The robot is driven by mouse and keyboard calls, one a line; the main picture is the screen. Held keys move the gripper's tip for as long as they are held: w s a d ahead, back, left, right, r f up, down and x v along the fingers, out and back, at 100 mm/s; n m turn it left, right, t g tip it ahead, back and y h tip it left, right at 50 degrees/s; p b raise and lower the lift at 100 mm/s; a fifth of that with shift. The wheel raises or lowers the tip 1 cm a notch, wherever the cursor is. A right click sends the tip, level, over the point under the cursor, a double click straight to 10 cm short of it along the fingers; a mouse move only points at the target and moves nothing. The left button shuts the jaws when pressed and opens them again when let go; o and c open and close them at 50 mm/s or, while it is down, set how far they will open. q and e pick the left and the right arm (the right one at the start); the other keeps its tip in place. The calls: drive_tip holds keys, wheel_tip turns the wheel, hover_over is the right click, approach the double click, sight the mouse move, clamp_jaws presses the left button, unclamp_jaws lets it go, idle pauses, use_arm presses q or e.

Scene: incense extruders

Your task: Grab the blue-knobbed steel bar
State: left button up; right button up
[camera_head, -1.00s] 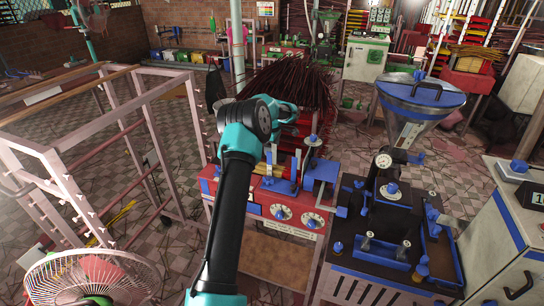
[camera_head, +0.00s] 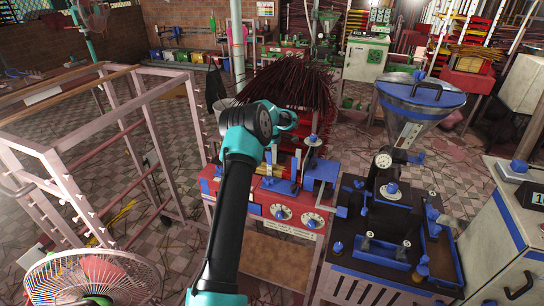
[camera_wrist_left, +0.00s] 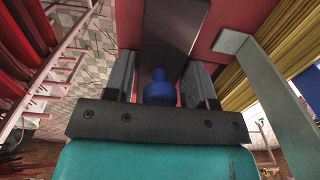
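In the left wrist view, the blue knob (camera_wrist_left: 158,88) sits between the two fingers of my left gripper (camera_wrist_left: 160,90). A wide dark steel bar (camera_wrist_left: 172,35) shows just beyond the knob. The fingers stand apart, with narrow gaps on both sides of the knob, and no firm hold shows. In the head view, my left arm reaches over the red machine (camera_head: 262,207), and its wrist covers the fingers there. My right gripper is in neither current view.
A grey upright bracket (camera_wrist_left: 270,85) stands close on the right in the left wrist view, with yellow sticks (camera_wrist_left: 250,60) behind it. A pink rack (camera_head: 150,120) stands left of my arm. A dark blue-trimmed machine (camera_head: 385,215) and a steel hopper (camera_head: 415,105) stand to the right.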

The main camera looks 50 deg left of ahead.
use_arm(q)
drive_tip(key=c, duration=0.9)
drive_tip(key=shift+r, duration=0.1)
wheel_tip(320, 180, up, 10)
idle(0.4)
idle(0.4)
